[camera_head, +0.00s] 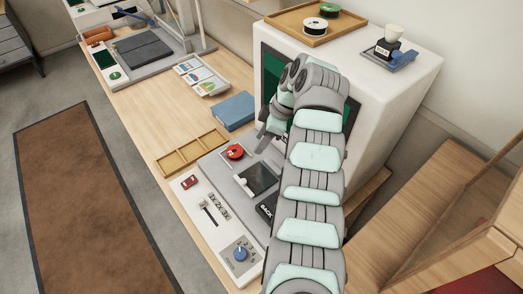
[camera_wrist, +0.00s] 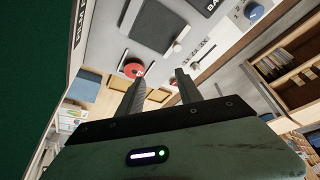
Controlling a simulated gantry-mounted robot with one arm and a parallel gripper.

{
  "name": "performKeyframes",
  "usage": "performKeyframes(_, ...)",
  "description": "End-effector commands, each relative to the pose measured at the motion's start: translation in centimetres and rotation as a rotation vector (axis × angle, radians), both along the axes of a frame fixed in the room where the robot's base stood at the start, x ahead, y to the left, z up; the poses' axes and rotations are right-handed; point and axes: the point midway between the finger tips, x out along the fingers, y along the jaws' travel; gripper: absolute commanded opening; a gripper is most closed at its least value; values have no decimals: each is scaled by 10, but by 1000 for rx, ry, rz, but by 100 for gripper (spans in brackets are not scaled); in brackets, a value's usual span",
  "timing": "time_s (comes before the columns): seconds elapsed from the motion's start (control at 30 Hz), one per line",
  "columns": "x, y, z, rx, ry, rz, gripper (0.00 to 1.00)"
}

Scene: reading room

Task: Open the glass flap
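The glass flap (camera_head: 259,179) is a dark square pane lying flat on the light grey base of the reader machine. In the wrist view the flap (camera_wrist: 156,24) is at the top, with a small pale tab at its edge. My gripper (camera_head: 266,138) is above the base, behind the flap in the head view and apart from it. In the wrist view my gripper (camera_wrist: 161,77) has its two dark fingers spread with nothing between them. My arm hides part of the machine's screen and the right side of the base.
A red reel (camera_head: 235,152) sits beside the flap. A control panel with a blue knob (camera_head: 241,254) is in front. The white machine housing (camera_head: 395,85) rises behind my arm. A blue box (camera_head: 233,111) and a wooden tray (camera_head: 191,154) stand left on the table.

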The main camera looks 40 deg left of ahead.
Motion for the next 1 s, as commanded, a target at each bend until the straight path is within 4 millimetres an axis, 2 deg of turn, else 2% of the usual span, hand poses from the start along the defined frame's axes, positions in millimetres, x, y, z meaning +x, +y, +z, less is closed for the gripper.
performKeyframes(0.03,1,1,15,2,-7,0,42)
performKeyframes(0.2,1,0,58,-1,-5,2,42)
performKeyframes(0.4,1,1,101,2,-7,0,42)
performKeyframes(0.67,1,0,122,0,-2,-2,42)
performKeyframes(1.0,1,0,124,1,-1,-2,42)
